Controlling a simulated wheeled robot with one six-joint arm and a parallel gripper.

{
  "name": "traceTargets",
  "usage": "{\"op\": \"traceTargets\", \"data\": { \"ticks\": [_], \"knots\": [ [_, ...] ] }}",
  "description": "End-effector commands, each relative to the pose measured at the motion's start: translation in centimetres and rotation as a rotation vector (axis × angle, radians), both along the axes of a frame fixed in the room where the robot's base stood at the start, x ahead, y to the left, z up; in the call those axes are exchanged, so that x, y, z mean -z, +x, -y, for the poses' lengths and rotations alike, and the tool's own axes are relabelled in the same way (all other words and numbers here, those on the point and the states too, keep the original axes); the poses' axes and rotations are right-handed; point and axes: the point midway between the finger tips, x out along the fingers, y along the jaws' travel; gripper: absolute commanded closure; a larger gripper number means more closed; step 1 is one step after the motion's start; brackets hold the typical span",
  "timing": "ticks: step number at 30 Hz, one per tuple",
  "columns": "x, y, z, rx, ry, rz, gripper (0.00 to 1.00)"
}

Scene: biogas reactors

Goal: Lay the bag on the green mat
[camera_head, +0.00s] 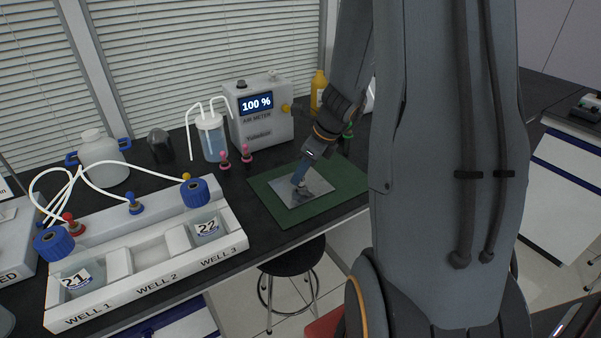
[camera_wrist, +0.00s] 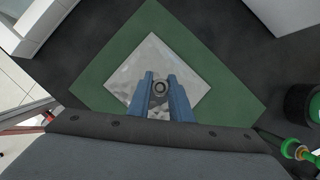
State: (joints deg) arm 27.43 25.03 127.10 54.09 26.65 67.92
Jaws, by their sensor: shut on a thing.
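The bag (camera_head: 312,187) is a flat, silvery, see-through sheet-like pouch, lying on or just above the green mat (camera_head: 266,200) on the dark bench. My gripper (camera_head: 298,181) points down over the bag's middle and is shut on the bag's small round fitting. In the wrist view the blue fingers (camera_wrist: 160,92) close around this grey ring-shaped fitting, with the bag (camera_wrist: 153,52) spread beneath. The green mat (camera_wrist: 105,50) shows on all visible sides of the bag. I cannot tell whether the bag's full underside touches the mat.
The air meter (camera_head: 262,120) reading 100 % stands behind the mat. The well rack (camera_head: 150,262) with bottles 21 and 22 is at the left. A stool (camera_head: 292,262) stands in front.

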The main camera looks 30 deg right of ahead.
Motion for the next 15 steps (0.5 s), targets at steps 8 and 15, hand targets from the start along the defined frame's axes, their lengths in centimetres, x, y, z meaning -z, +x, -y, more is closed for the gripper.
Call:
{"op": "traceTargets", "data": {
  "ticks": [8, 15],
  "knots": [
    [0.13, -0.01, 0.00, 0.000, 0.000, 0.000, 0.63],
    [-0.14, -0.01, 0.00, 0.000, 0.000, 0.000, 0.63]
  ]
}}
